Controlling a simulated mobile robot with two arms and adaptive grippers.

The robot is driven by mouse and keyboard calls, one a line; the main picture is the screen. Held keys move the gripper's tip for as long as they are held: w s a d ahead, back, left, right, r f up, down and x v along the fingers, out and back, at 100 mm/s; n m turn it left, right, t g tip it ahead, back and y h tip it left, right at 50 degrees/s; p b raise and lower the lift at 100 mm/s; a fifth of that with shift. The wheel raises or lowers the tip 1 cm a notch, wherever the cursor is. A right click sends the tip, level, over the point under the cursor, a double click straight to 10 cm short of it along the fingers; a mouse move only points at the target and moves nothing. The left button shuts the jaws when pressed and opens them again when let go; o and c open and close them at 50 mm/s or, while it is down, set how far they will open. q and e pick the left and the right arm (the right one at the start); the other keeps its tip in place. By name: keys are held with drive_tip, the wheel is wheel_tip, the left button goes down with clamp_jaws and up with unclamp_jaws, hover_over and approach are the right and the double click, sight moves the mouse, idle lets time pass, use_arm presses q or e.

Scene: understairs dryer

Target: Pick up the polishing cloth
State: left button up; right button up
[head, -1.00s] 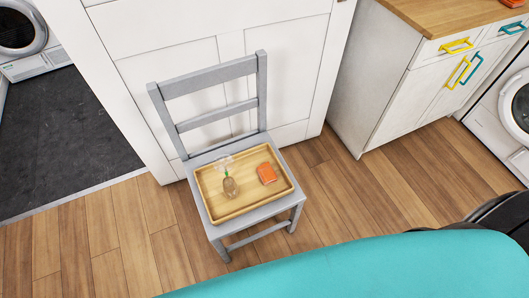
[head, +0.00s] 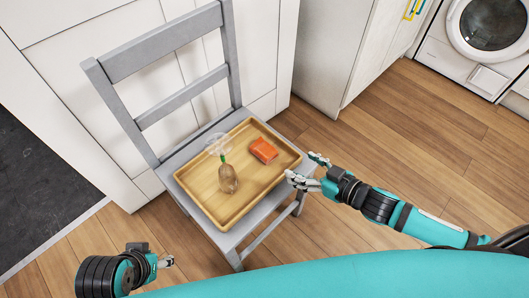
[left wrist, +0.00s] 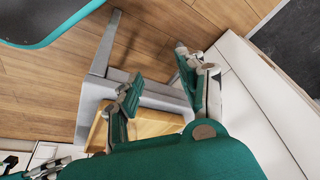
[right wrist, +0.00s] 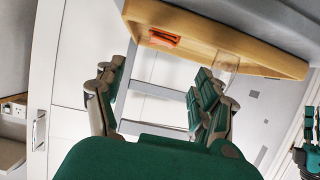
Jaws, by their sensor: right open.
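The orange folded cloth (head: 264,151) lies on the right part of a wooden tray (head: 228,222), which sits on a grey chair. It also shows in the right wrist view (right wrist: 164,38). My right gripper (head: 304,168) is open and empty, just right of the tray's edge and apart from the cloth. Its spread fingers also show in the right wrist view (right wrist: 160,70). My left gripper (head: 166,262) is low at the left, in front of the chair and away from the cloth. Its fingers are spread and empty in the left wrist view (left wrist: 155,75).
A brown bottle (head: 228,179) with a green neck stands on the tray, left of the cloth, by a clear glass-like object (head: 217,144). The chair's backrest (head: 165,50) rises behind the tray. White panels stand behind; wooden floor (head: 420,140) is clear at the right.

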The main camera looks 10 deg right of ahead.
drive_tip(key=x, duration=0.3)
drive_tip(key=shift+w+a+f+b, duration=0.15)
drive_tip(key=shift+w+f+b, duration=0.1)
drive_tip(key=shift+b, duration=0.1)
drive_tip(key=b, duration=0.2)
approach(265, 147)
drive_tip(key=x, duration=0.3)
drive_tip(key=shift+w+a+f, duration=0.15)
drive_tip(key=shift+f, duration=0.15)
drive_tip(key=shift+w+a+f, duration=0.15)
drive_tip(key=shift+w+a, duration=0.1)
drive_tip(key=shift+w, duration=0.15)
drive_tip(key=b+x, duration=0.1)
drive_tip(key=x, duration=0.3)
drive_tip(key=shift+a, duration=0.1)
drive_tip(key=shift+w+a+f, duration=0.1)
drive_tip(key=shift+w+a, duration=0.05)
drive_tip(key=shift+w, duration=0.1)
drive_tip(key=c, duration=0.9)
use_arm(q)
drive_tip(key=w+d+r+t+h, duration=0.1)
drive_tip(key=w+d+r+t, duration=0.1)
drive_tip(key=w+r+t, duration=0.3)
drive_tip(key=w+d+r+t+h, duration=0.2)
drive_tip(key=w+r+t, duration=0.3)
drive_tip(key=w, duration=0.5)
drive_tip(key=shift+w+d+r+m+t, duration=0.25)
drive_tip(key=shift+d+t, duration=0.25)
drive_tip(key=shift+d, duration=0.25)
drive_tip(key=shift+f, duration=0.1)
